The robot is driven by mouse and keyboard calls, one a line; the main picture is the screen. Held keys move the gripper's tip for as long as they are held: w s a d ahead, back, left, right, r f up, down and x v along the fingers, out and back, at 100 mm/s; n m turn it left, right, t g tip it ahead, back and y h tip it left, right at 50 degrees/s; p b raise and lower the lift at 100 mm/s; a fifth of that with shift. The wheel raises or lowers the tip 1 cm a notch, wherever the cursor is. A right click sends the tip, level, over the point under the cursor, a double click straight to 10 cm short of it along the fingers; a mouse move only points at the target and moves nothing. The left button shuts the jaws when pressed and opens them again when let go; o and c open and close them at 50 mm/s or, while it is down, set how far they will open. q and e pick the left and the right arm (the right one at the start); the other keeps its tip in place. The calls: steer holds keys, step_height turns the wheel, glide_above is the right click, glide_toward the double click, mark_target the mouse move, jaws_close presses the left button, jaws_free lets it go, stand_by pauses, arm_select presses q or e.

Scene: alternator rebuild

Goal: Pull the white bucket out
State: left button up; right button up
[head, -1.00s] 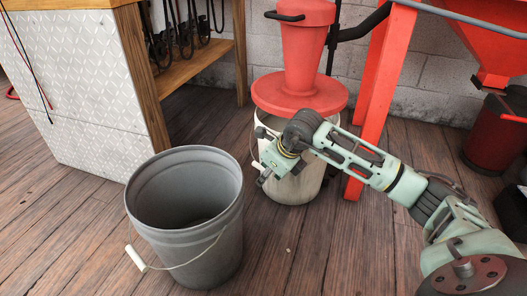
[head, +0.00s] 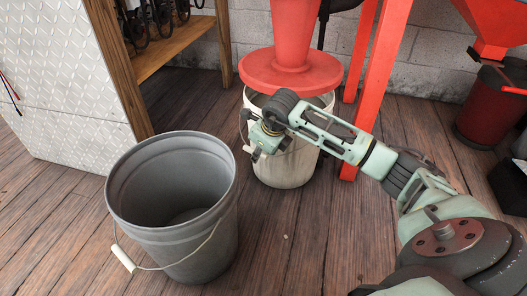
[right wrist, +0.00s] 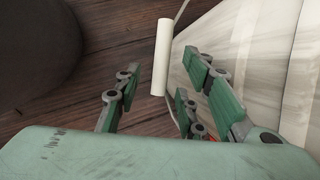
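The white bucket (head: 290,168) stands upright on the wood floor under the red cyclone separator (head: 292,70). Its pale wall (right wrist: 265,65) fills the right of the right wrist view. Its white handle grip (right wrist: 162,55) hangs beside the wall, and the grip's end lies between my fingers. My right gripper (right wrist: 160,88) is open, with green-padded fingers on both sides of the grip and no clear contact. In the head view my right gripper (head: 256,148) is at the bucket's left front, partly covering it. My left gripper is out of view.
A grey bucket (head: 220,235) with its own white-gripped handle stands at the front left, close to my right gripper. Red stand legs (head: 372,75) rise right of the white bucket. Floor in front of the white bucket is clear.

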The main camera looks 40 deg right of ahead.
steer(key=shift+b+x, duration=0.85)
steer(key=shift+x, duration=0.9)
steer(key=shift+c, duration=0.5)
jaws_close()
